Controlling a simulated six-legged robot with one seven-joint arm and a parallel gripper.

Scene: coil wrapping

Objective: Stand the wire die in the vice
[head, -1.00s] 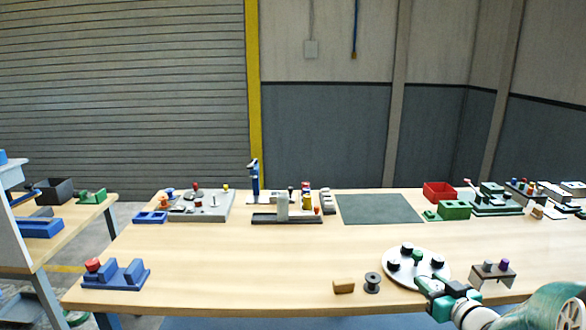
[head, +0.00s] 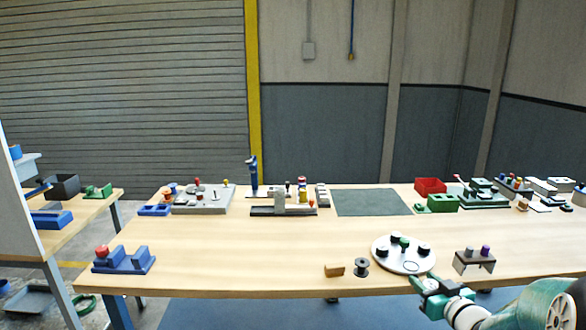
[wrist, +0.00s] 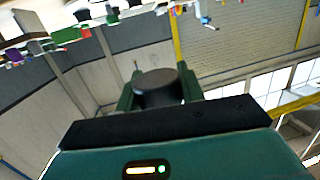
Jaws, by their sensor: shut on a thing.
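My gripper (wrist: 158,92) is shut on a dark round cylinder, which looks like the wire die (wrist: 155,80); its green fingers sit on either side of it in the wrist view. In the head view my gripper (head: 422,284) is at the table's front edge, just in front of the round white plate; the held piece is hard to make out there. A blue block fixture with a red knob, which looks like the vice (head: 124,262), stands at the table's front left, far from my gripper. The gap between its blocks looks empty.
The white plate (head: 385,262) carries black pieces, a green knob and a dark ring mark. A spool (head: 361,267) and tan block (head: 334,270) lie left of it; a small stand (head: 474,262) is at right. The tabletop between tan block and vice is clear.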

